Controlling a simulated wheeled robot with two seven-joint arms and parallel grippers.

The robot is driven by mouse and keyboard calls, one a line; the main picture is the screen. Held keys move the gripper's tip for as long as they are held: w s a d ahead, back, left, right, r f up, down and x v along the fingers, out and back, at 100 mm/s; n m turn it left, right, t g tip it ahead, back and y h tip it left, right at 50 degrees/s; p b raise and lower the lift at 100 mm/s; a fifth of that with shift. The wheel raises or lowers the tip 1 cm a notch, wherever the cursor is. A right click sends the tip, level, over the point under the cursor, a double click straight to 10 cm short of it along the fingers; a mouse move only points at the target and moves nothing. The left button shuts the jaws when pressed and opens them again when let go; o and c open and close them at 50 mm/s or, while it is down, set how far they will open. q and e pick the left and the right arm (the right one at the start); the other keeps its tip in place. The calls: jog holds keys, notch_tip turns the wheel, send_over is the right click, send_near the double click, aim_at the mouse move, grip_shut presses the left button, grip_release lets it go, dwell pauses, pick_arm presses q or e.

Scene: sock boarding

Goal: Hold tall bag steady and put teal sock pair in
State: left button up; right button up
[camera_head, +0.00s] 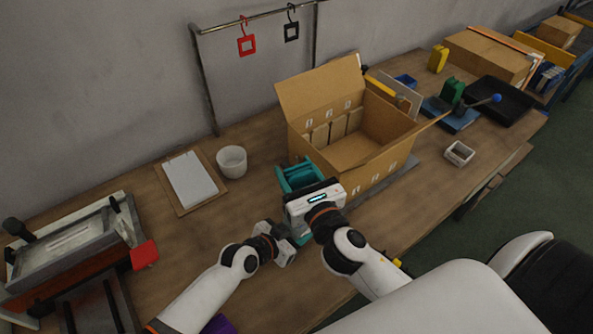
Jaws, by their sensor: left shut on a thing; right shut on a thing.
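A teal thing (300,176) with a dark, hollow-looking middle shows just beyond my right gripper (308,190), in front of the cardboard box. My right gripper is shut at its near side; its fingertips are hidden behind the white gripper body. I cannot tell whether the two teal parts are one thing, or which is the sock pair and which the tall bag. My grippers hide most of this spot.
An open cardboard box (385,165) with dividers stands behind the grippers. A white cup (232,161) and a clipboard (190,182) lie to the left. A press-like device (75,245) stands at far left. The table's middle left is clear.

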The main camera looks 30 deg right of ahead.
dwell(0.4)
jog(key=n+y, duration=0.2)
jog(key=y, duration=0.1)
jog(key=shift+d+n+y, duration=0.15)
jog(key=shift+n+y, duration=0.15)
jog(key=shift+y, duration=0.1)
jog(key=n+y, duration=0.1)
jog(key=y, duration=0.1)
jog(key=shift+d+n+g+y, duration=0.1)
jog(key=shift+n+g+y, duration=0.2)
jog(key=shift+g+y, duration=0.1)
jog(key=shift+a, duration=0.35)
notch_tip(320, 180, down, 8)
dwell(1.2)
jog(key=o, duration=1.1)
jog(key=shift+c, duration=0.2)
